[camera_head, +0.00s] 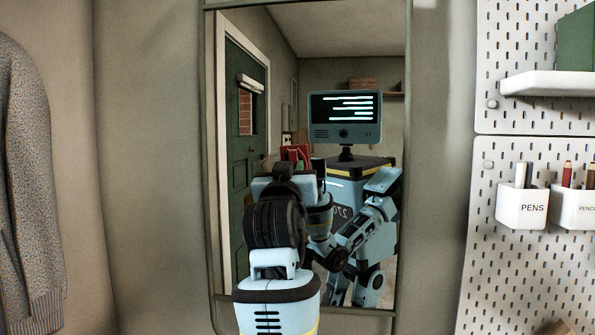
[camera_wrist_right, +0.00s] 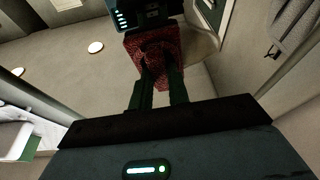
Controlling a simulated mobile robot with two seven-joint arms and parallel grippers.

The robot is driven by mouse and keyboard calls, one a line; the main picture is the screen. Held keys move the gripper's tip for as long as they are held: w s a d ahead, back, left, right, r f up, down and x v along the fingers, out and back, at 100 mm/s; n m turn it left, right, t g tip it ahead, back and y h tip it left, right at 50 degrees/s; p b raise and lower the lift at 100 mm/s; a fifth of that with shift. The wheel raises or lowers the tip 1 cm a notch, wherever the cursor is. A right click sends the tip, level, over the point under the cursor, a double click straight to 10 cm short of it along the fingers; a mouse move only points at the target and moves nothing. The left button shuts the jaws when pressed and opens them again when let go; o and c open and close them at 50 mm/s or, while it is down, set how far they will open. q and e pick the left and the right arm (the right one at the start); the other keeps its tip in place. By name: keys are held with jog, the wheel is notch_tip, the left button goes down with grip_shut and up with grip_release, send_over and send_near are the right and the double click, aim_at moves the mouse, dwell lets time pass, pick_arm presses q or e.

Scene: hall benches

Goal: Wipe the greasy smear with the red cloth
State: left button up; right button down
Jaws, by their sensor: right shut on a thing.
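In the head view my right arm reaches up in front of a tall mirror (camera_head: 390,100) with a dark frame. The red cloth (camera_head: 293,152) shows as a small patch just above my dark wrist, against the glass; I cannot tell how much of this patch is reflection. In the right wrist view my right gripper (camera_wrist_right: 160,76) has its two dark fingers close together, shut on the red speckled cloth (camera_wrist_right: 170,42), which spreads beyond the fingertips. Whether the cloth touches the glass is unclear. I cannot make out the greasy smear. My left gripper is not in view.
A white pegboard (camera_head: 490,255) stands right of the mirror, with a shelf (camera_head: 556,84), a pen cup (camera_head: 521,208) and a pencil cup (camera_head: 577,208). A grey coat (camera_head: 30,180) hangs at the left. Bare wall lies between coat and mirror. The mirror reflects me and a green door.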

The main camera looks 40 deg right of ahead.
jog(key=shift+w+f, duration=0.1)
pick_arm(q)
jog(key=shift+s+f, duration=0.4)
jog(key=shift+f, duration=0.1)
pick_arm(e)
jog(key=shift+w+a, duration=1.35)
jog(key=shift+w, duration=0.15)
jog(key=shift+w+a+f+b, duration=0.1)
jog(key=shift+w+a+b, duration=0.5)
jog(key=shift+w+a, duration=0.65)
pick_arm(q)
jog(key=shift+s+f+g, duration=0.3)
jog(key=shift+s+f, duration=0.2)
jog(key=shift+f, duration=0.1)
pick_arm(e)
jog(key=shift+w+a, duration=0.1)
jog(key=shift+w, duration=0.1)
